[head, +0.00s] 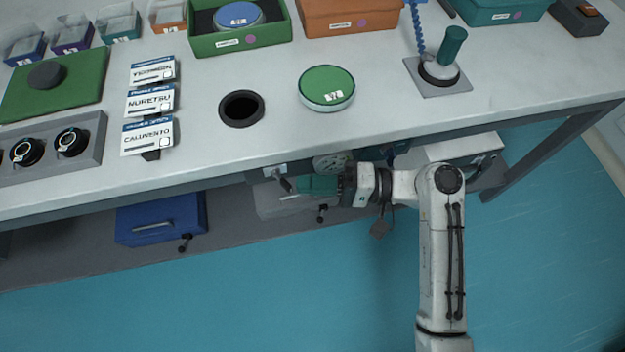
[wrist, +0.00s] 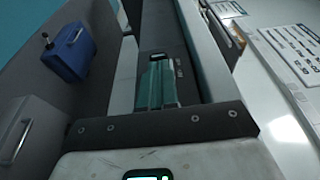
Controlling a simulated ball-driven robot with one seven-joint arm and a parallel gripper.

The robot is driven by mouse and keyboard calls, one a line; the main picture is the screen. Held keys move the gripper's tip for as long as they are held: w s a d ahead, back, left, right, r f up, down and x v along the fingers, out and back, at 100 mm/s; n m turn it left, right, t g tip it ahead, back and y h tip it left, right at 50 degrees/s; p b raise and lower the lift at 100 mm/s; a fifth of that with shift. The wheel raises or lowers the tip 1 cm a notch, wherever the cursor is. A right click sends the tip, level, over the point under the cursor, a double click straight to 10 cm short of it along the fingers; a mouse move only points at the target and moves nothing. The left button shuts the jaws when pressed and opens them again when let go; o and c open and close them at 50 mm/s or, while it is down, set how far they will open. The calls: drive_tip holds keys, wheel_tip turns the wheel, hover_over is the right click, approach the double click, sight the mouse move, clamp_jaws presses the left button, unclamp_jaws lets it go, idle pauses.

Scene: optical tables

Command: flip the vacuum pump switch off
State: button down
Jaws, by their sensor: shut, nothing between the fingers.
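A small toggle lever (head: 285,184) on a pale plate (head: 268,172) shows below the table's front edge in the head view; I take it to be the switch, but no label is readable. My gripper (head: 300,184) is shut and empty, its teal fingers pointing left at the lever. The tips are very close to the lever; I cannot tell if they touch. In the wrist view the teal fingers (wrist: 158,82) are together beneath the table edge. The lever's position, on or off, is unclear.
The white tabletop (head: 200,70) overhangs my gripper. A round gauge (head: 332,162) sits just behind my gripper. Below are a blue box (head: 160,218) with a handle and a pale box (head: 275,203). The blue floor (head: 270,300) in front is clear.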

drive_tip(key=shift+s+a+m+t+p, duration=0.15)
drive_tip(key=shift+s+m+t+p, duration=0.3)
drive_tip(key=shift+m+t+p, duration=0.45)
drive_tip(key=shift+s+a+m+t+p, duration=0.15)
drive_tip(key=shift+s+m+t+p, duration=0.3)
drive_tip(key=shift+t+p, duration=0.7)
drive_tip(key=shift+s+a+r+m+t+h+p, duration=0.15)
drive_tip(key=shift+m+t+h+p, duration=0.15)
drive_tip(key=shift+t, duration=0.25)
drive_tip(key=shift+s+a+f+m+t+h+p, duration=0.1)
drive_tip(key=shift+s+m+t+h, duration=0.1)
drive_tip(key=shift+m+t, duration=0.25)
drive_tip(key=m+t+h, duration=0.1)
drive_tip(key=t, duration=0.1)
drive_tip(key=s+a+m+t+h+p, duration=0.1)
drive_tip(key=m+t+h, duration=0.1)
drive_tip(key=t, duration=0.1)
drive_tip(key=s+a+m+t+h+p, duration=0.1)
drive_tip(key=m+t, duration=0.1)
drive_tip(key=shift+a, duration=0.15)
drive_tip(key=b+v, duration=0.3)
drive_tip(key=v, duration=0.7)
drive_tip(key=shift+s, duration=0.35)
